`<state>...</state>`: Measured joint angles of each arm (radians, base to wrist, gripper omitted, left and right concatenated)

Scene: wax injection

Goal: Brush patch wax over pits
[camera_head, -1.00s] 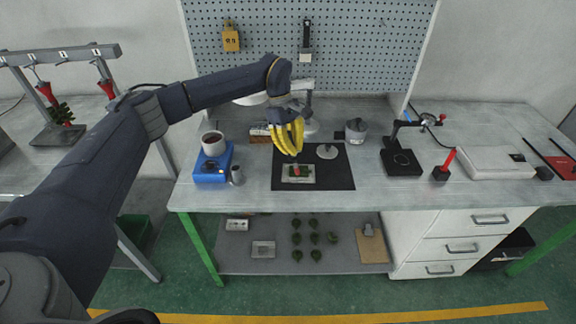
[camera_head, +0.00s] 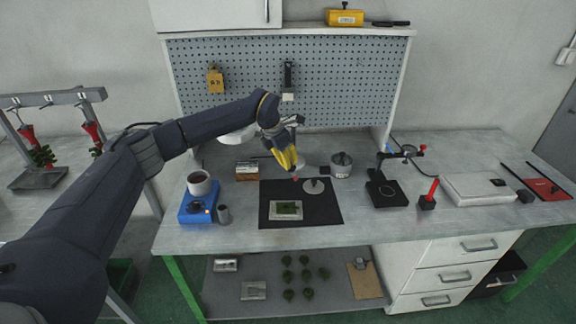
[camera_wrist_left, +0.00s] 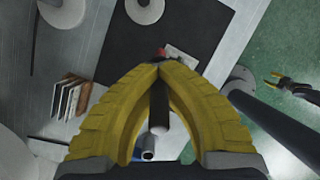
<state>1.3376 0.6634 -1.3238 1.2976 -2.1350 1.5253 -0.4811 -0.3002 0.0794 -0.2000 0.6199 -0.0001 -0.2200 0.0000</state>
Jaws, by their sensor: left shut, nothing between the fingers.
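The green wax piece (camera_head: 288,208) lies in a pale tray (camera_head: 275,216) on the black mat (camera_head: 325,216). A white pot of dark liquid (camera_head: 198,181) stands on a blue heater (camera_head: 187,210). My left gripper (camera_head: 294,168) is shut above the mat, behind the wax piece. A small red tip (camera_head: 295,178) shows just below its fingertips; in the left wrist view a dark stick (camera_wrist_left: 158,103) with a pale end lies between the fingers. My right gripper (camera_wrist_left: 273,79) shows only in the left wrist view, over the floor, fingers apart and empty.
A round disc stand (camera_head: 318,187) is on the mat, right of the gripper. A small rack (camera_head: 247,170) and a grey pot (camera_head: 341,166) stand behind. The mat's front right is clear.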

